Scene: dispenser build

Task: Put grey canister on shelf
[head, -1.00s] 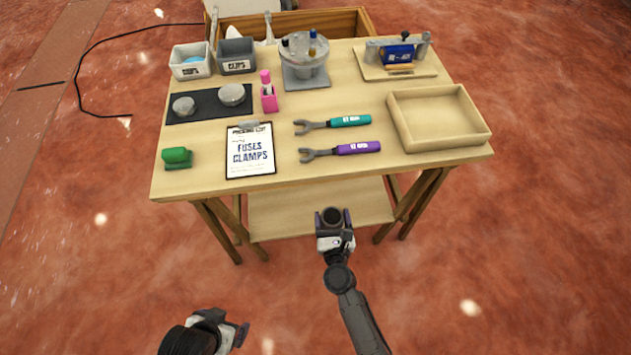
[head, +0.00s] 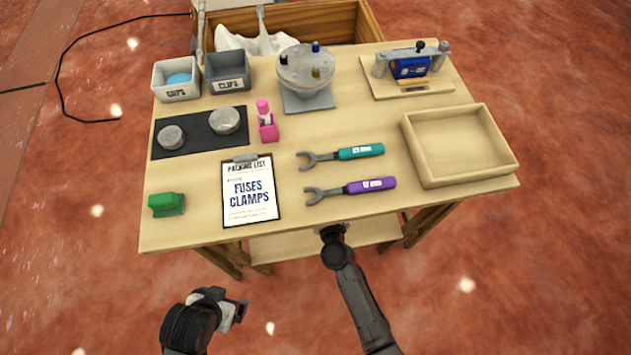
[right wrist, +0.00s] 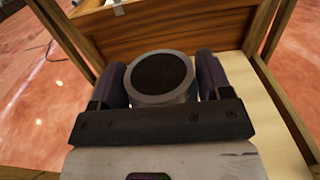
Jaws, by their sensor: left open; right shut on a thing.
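The grey canister (right wrist: 178,97) shows in the right wrist view, with a dark round top and a lighter rim. My right gripper (right wrist: 161,76) is shut on it, one purple finger on each side. In the head view the right gripper (head: 332,233) is at the table's front edge, and the canister is hidden there. The shelf (head: 285,245) is a pale board under the table, between the legs; it also shows in the right wrist view (right wrist: 262,125). I cannot tell whether the canister touches it. My left gripper (head: 241,312) is open and empty in front of the table.
The table (head: 205,225) overhangs the shelf, and wooden legs (head: 420,220) flank it. On top are a clipboard (head: 250,190), two wrenches (head: 370,151), an empty wooden tray (head: 460,145), a green block (head: 167,204) and bins (head: 176,78). A wooden crate (head: 335,25) stands behind.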

